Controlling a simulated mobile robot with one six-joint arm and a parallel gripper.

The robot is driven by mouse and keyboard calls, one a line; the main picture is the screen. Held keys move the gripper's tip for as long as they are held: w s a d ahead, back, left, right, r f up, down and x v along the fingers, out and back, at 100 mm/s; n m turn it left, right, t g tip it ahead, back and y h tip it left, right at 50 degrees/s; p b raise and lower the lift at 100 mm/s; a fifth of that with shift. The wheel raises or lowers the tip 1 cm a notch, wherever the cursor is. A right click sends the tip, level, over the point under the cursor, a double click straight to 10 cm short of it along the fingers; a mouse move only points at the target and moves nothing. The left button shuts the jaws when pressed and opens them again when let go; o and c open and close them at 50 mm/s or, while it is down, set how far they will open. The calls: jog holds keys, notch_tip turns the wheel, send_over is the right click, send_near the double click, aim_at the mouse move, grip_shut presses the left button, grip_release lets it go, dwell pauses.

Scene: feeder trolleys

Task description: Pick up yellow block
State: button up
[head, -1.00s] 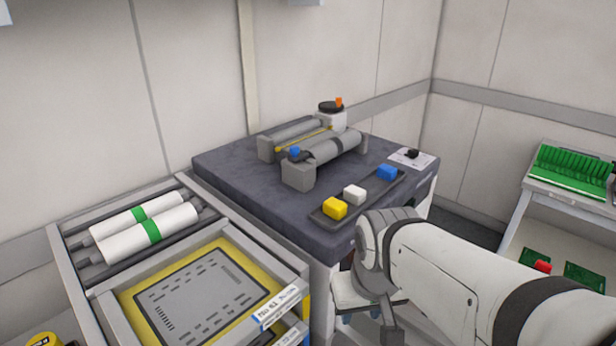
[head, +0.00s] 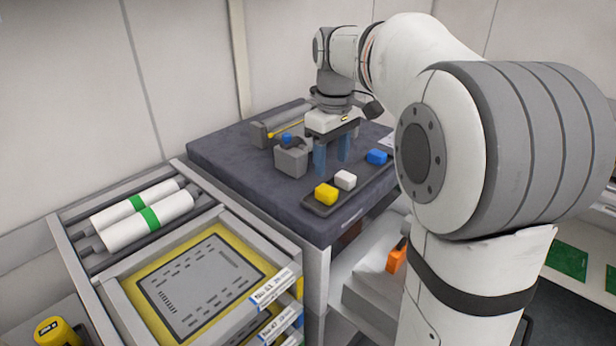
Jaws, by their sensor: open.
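The yellow block (head: 326,194) sits at the near left end of a dark narrow tray (head: 318,210) on the dark-topped table (head: 225,152). A white block (head: 345,179) and a blue block (head: 377,156) stand in the same tray, behind and to the right of it. My gripper (head: 332,170) points down above the table, its two bluish fingers apart with nothing seen between them. It is behind the yellow block and close to the white block in the picture. I cannot tell its exact height above the table.
A grey roller device (head: 291,162) with a blue knob stands just left of my gripper, partly hidden by it. White rolls with green bands (head: 146,220) and a yellow-framed panel (head: 205,280) lie in the trolley at left. The table's left part is clear. My arm covers the right side.

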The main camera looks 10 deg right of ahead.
aim_at(327, 189)
jog(key=shift+w, duration=0.4)
jog(key=shift+f, duration=0.35)
jog(key=f, duration=0.6)
jog(key=shift+a+f, duration=0.3)
jog(key=shift+f, duration=0.05)
jog(key=shift+c, duration=0.5)
jog(key=c, duration=1)
